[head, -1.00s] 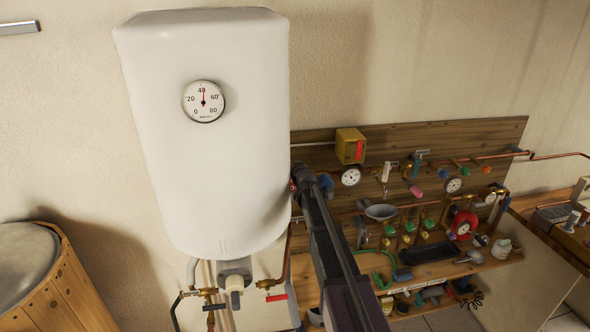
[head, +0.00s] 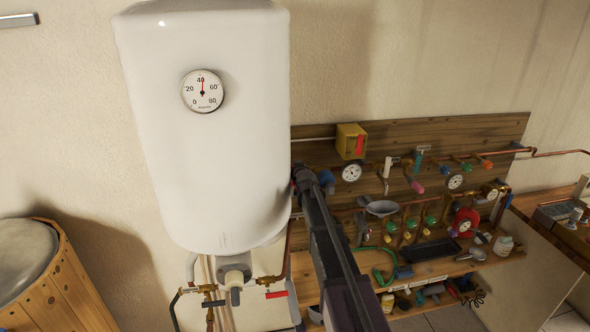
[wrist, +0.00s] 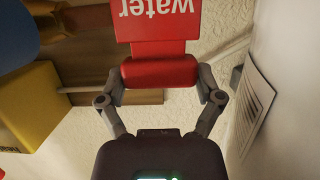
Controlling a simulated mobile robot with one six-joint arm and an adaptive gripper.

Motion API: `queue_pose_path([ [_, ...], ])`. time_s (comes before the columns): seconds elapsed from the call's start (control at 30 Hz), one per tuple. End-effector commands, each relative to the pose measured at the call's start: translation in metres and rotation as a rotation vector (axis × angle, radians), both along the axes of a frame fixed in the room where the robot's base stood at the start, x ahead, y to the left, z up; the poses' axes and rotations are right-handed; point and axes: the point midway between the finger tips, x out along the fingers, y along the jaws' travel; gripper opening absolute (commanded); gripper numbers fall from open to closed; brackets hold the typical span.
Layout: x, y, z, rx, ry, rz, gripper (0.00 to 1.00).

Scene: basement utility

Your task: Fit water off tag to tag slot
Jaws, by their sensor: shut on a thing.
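The red water off tag (wrist: 160,22) fills the top middle of the wrist view; the word "water" on it reads upside down. My gripper (wrist: 160,75) is shut on the tag's thick red lower part, with a finger at each side. In the head view my arm reaches up to the right edge of the white water heater, and the tag cannot be made out there. I cannot identify the tag slot in either view.
The white heater (head: 205,140) stands close beside my arm. A yellow box (head: 351,141) is on the wooden board behind, and a yellow shape (wrist: 28,115) shows at left in the wrist view. A printed sheet (wrist: 252,105) is at right. Pipes, gauges and valves crowd the board.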

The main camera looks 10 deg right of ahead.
Motion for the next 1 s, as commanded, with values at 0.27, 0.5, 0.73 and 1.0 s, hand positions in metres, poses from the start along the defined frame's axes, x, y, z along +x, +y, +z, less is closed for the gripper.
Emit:
queue_pose_path([
  [0.27,0.0,0.0,-0.007,0.0,0.0,0.0,0.38],
  [0.5,0.0,0.0,-0.012,0.0,0.0,0.0,0.38],
  [0.73,0.0,0.0,-0.014,0.0,0.0,0.0,0.99],
  [1.0,0.0,0.0,-0.014,0.0,0.0,0.0,1.0],
])
